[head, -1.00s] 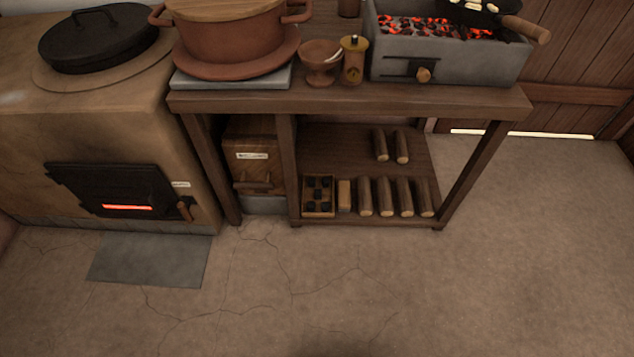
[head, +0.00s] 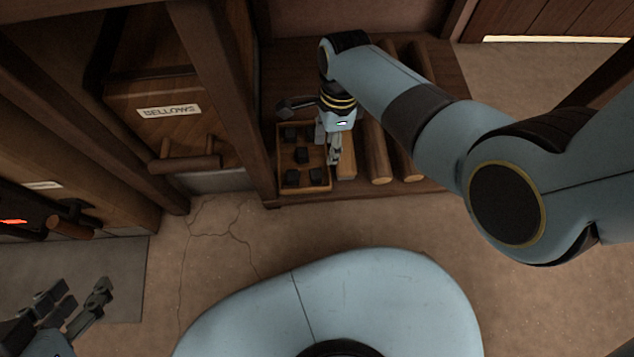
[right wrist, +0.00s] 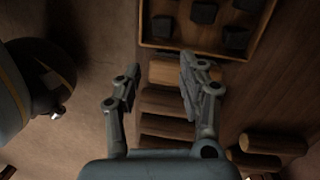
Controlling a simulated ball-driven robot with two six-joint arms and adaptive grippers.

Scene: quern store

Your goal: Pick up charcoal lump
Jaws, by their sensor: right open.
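Several black charcoal lumps (head: 301,155) lie apart in a small wooden tray (head: 304,190) on the lower shelf in the head view. My right gripper (head: 334,148) is over the tray's right edge, and the wrist hides part of its upper right. In the right wrist view the tray (right wrist: 200,51) and lumps (right wrist: 237,37) are at the top, beyond the fingertips. The right gripper (right wrist: 160,72) is open and empty, with a pale wood block (right wrist: 168,71) behind the gap. My left gripper (head: 78,303) is open and empty at the lower left of the head view, far from the tray.
Round logs (head: 377,155) lie right of the tray, partly under my right arm. A table leg (head: 222,90) and a box labelled bellows (head: 150,125) stand left of it. The stove with a glowing slot (head: 14,221) is at far left. Open floor (head: 215,265) lies in front.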

